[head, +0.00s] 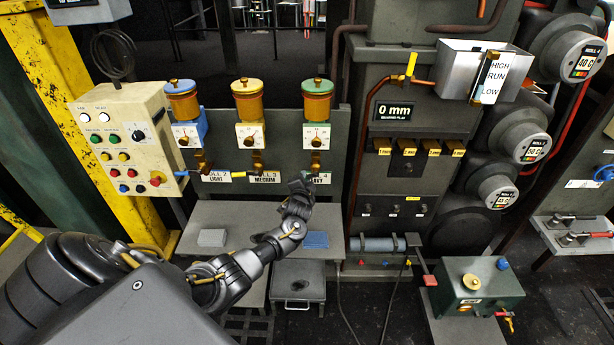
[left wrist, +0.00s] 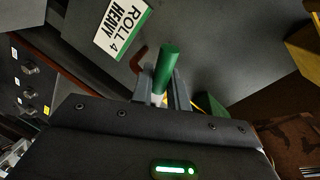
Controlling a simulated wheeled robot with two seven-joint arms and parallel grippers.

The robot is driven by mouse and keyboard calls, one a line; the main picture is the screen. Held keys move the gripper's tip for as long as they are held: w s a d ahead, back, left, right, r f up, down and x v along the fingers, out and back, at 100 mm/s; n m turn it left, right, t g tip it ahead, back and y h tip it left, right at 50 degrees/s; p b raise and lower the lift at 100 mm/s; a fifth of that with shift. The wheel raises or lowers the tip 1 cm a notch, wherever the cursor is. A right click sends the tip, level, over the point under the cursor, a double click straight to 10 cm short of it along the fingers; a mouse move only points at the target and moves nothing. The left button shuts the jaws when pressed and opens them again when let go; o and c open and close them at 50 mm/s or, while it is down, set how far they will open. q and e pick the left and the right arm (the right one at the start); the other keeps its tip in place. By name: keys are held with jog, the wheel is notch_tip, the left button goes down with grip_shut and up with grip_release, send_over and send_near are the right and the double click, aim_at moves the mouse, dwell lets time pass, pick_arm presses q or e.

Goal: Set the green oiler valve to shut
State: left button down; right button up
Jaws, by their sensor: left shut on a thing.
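The green-lidded oiler (head: 317,100) is the rightmost of three on the grey panel. The plate below it, reading ROLL 4 HEAVY (head: 320,177), is partly covered by my left gripper (head: 300,190). In the left wrist view that plate (left wrist: 120,22) is at the upper left. The green valve handle (left wrist: 168,63) sticks out from between the fingers of my left gripper (left wrist: 166,92), which is shut on it. In the head view my gripper hides the handle, so I cannot tell its exact angle there. My right gripper is not in view.
The yellow oiler (head: 248,100) and blue oiler (head: 183,100) stand to the left, with their levers (head: 236,174) below. A grey block (head: 212,237) and a blue block (head: 316,239) lie on the shelf (head: 245,213) under the panel. A control box (head: 125,140) stands at the left.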

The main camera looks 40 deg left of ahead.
pick_arm(q)
jog(key=shift+s+a+r+m+p, duration=0.15)
jog(key=shift+r+m+p, duration=0.3)
jog(key=shift+m+p, duration=0.5)
jog(key=shift+r+m+g+y+p, duration=0.3)
jog(key=shift+m+g+y+p, duration=0.3)
jog(key=shift+m, duration=0.45)
jog(key=c, duration=1.4)
grip_release()
jog(key=shift+c, duration=0.2)
jog(key=shift+r, duration=0.1)
jog(key=shift+s, duration=0.1)
jog(key=v, duration=1.1)
jog(key=shift+p, duration=0.3)
